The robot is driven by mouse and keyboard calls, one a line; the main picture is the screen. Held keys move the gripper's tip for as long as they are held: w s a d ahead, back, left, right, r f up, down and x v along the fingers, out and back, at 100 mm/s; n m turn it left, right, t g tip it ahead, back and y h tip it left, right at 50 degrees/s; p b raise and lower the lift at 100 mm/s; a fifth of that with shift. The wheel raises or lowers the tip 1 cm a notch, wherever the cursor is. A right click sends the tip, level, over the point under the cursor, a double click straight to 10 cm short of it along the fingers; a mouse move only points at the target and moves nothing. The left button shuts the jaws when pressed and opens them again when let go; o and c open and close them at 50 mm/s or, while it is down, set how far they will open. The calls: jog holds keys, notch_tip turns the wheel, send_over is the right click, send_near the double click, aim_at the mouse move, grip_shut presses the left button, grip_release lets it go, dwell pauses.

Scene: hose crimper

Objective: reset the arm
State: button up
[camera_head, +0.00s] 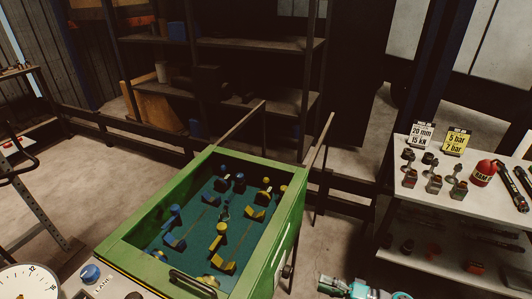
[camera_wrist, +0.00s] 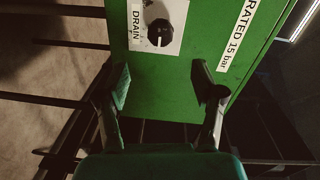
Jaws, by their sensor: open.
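My gripper (camera_wrist: 164,92) shows in the wrist view with its two dark fingers spread apart and nothing between them. The fingers lie in front of a green panel (camera_wrist: 185,85); I cannot tell whether they touch it. A black knob (camera_wrist: 159,33) on a white plate marked DRAIN sits above and between the fingertips. A label (camera_wrist: 243,38) reading "RATED 15 bar" is at the upper right of the panel. In the head view, part of my teal and white arm shows at the bottom edge, right of the green machine (camera_head: 291,222); the fingers cannot be made out there.
The green machine holds blue and yellow pieces on a dark green bed. A white-topped table (camera_head: 408,184) at right carries fittings, a red container (camera_head: 483,173) and two signs. Dark shelves (camera_head: 255,44) stand behind. Bare floor (camera_head: 345,250) lies between machine and table.

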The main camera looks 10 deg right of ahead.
jog(key=s+a+f+m+h, duration=0.2)
jog(key=s+a+f+h, duration=0.5)
jog(key=s+a+f, duration=0.45)
jog(key=s+f+g+h, duration=0.1)
jog(key=s+h, duration=0.2)
jog(key=s, duration=0.6)
jog(key=s+d+r+n+t+h, duration=0.2)
jog(key=s+d+r+n+h, duration=0.15)
jog(key=s+r, duration=0.65)
jog(key=s+r+n+t, duration=0.2)
jog(key=s+r, duration=0.1)
jog(key=r, duration=0.6)
jog(key=s+a+r+n+t, duration=0.1)
jog(key=s+r+n, duration=0.1)
jog(key=r, duration=0.7)
jog(key=shift+s+a+r+t, duration=0.15)
jog(key=shift+s+r+t, duration=0.1)
jog(key=shift+s+t, duration=0.2)
